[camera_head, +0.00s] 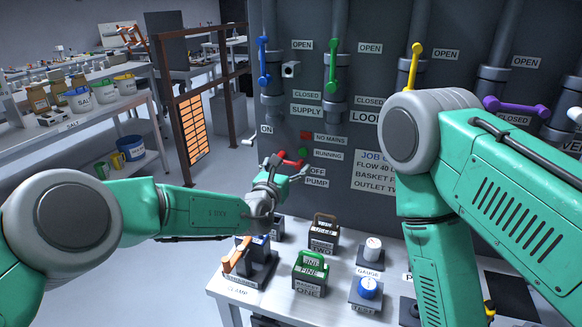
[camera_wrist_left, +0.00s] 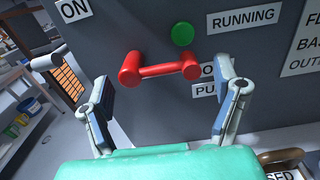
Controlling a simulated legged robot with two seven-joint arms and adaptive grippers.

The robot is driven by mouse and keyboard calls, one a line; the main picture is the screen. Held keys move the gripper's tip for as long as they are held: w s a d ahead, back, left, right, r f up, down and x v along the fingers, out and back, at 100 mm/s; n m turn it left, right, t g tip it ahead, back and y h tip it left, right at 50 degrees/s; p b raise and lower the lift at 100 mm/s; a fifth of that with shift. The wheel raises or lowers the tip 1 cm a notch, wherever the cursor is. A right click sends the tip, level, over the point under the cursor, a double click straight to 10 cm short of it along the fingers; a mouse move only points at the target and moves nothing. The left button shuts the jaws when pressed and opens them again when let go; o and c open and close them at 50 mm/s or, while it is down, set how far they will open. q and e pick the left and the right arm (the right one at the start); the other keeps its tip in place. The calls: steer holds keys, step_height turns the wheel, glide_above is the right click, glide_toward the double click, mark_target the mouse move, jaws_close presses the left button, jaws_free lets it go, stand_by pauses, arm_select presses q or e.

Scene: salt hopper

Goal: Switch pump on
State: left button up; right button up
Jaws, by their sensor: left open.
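The red pump lever (camera_head: 291,161) is on the dark grey panel, above the PUMP label (camera_head: 317,183). In the left wrist view the red lever (camera_wrist_left: 160,70) lies roughly level, with a thick red knob at its left end. The ON label (camera_wrist_left: 75,10) is up and left of it; the OFF label is partly hidden at its right. My left gripper (camera_head: 281,172) is at the lever. In the wrist view the gripper (camera_wrist_left: 162,85) is open, its fingers on either side of the lever; contact is unclear. My right arm crosses the right side; its gripper is out of view.
A green lamp (camera_head: 303,152) marks RUNNING, below a red one (camera_head: 306,135) marked NO MAINS. Colored valve handles line the panel above. A mesh barrier (camera_head: 193,128) stands left.

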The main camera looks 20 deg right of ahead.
arm_select(q)
steer(key=shift+w+f, duration=0.2)
steer(key=shift+w, duration=0.15)
steer(key=shift+w+r+b, duration=0.15)
steer(key=shift+w+b, duration=0.25)
steer(key=shift+b, duration=0.05)
steer(key=shift+w+d, duration=0.1)
steer(key=shift+d, duration=0.8)
steer(key=shift+a, duration=0.15)
steer(key=c, duration=0.7)
steer(key=shift+w+a, duration=0.1)
steer(key=shift+a, duration=0.15)
steer(key=shift+c, duration=1)
arm_select(e)
steer(key=shift+w+a+f, duration=0.1)
steer(key=shift+a+f, duration=0.15)
steer(key=shift+f, duration=0.45)
